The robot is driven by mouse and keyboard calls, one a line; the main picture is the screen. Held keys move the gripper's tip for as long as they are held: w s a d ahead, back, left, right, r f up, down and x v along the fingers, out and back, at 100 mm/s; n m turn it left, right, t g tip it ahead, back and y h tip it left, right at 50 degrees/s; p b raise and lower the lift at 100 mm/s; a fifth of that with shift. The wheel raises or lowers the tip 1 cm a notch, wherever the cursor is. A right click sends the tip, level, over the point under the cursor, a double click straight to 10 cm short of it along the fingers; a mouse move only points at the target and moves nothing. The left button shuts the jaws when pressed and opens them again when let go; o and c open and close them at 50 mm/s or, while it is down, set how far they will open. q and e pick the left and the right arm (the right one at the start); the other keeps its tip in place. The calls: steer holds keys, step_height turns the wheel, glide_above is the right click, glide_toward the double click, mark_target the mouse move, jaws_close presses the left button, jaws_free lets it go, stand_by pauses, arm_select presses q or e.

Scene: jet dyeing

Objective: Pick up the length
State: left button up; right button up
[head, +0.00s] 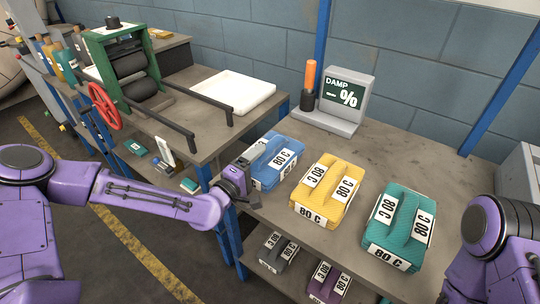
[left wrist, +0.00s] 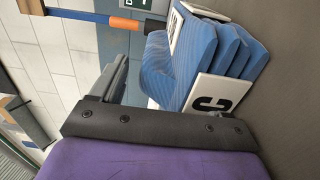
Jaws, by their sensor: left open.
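A folded blue length (head: 275,163) with white "80 C" labels lies on the worktable, left of a yellow length (head: 327,190) and a teal length (head: 402,226) with similar labels. My left gripper (head: 243,172) is open at the left side of the blue length. In the left wrist view the blue length (left wrist: 185,75) shows its folds and a label just beyond the gripper, with one grey finger (left wrist: 118,80) beside it. The other finger is not clear, and I cannot tell whether the gripper touches the cloth. My right arm shows at the lower right, its gripper out of view.
A damp meter (head: 345,95) with an orange-handled probe (head: 310,75) stands behind the lengths. A green roller machine (head: 125,65) with a red wheel and a white tray (head: 235,88) is on the left bench. More bundles (head: 278,250) lie on a lower shelf.

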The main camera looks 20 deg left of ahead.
arm_select(q)
steer(key=c, duration=1.2)
steer(key=shift+c, duration=0.2)
